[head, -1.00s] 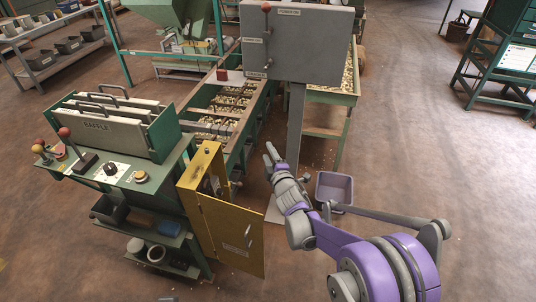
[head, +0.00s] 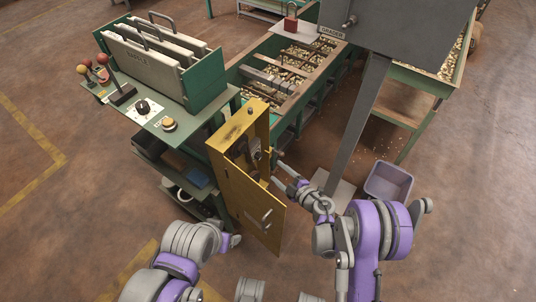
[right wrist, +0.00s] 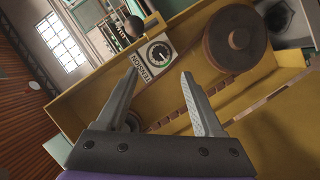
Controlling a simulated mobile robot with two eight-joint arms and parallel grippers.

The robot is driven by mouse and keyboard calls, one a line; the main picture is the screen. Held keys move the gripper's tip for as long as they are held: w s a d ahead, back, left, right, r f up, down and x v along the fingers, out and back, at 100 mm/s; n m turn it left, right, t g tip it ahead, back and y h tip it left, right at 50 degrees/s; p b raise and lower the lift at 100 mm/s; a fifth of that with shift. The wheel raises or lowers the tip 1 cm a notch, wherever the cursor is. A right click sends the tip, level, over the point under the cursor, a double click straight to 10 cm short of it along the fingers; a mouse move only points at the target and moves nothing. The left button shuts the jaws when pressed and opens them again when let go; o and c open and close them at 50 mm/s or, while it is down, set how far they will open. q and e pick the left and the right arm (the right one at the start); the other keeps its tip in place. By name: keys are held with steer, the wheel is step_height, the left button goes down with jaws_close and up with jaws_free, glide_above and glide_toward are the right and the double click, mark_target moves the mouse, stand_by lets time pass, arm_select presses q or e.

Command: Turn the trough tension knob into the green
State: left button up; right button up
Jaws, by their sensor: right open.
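The yellow cabinet (head: 236,125) stands open beside the green control bench, its door swung toward me. My right gripper (head: 277,158) is at the cabinet's open side. Its fingers also show in the right wrist view (right wrist: 163,78), apart and empty, pointing into the cabinet. My left arm shows at lower left, but its gripper cannot be made out.
A large brown wheel (right wrist: 235,38) and a belt (right wrist: 190,108) are inside the cabinet. The open door (head: 250,205) stands between my arms. The grader post (head: 358,125) and a lilac bin (head: 388,183) stand to the right. The trough frame (head: 309,88) runs behind.

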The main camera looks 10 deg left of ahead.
mark_target(261, 157)
steer(key=x, duration=1)
steer(key=shift+w+a+b, duration=0.1)
steer(key=shift+a+b, duration=0.15)
steer(key=shift+b, duration=0.1)
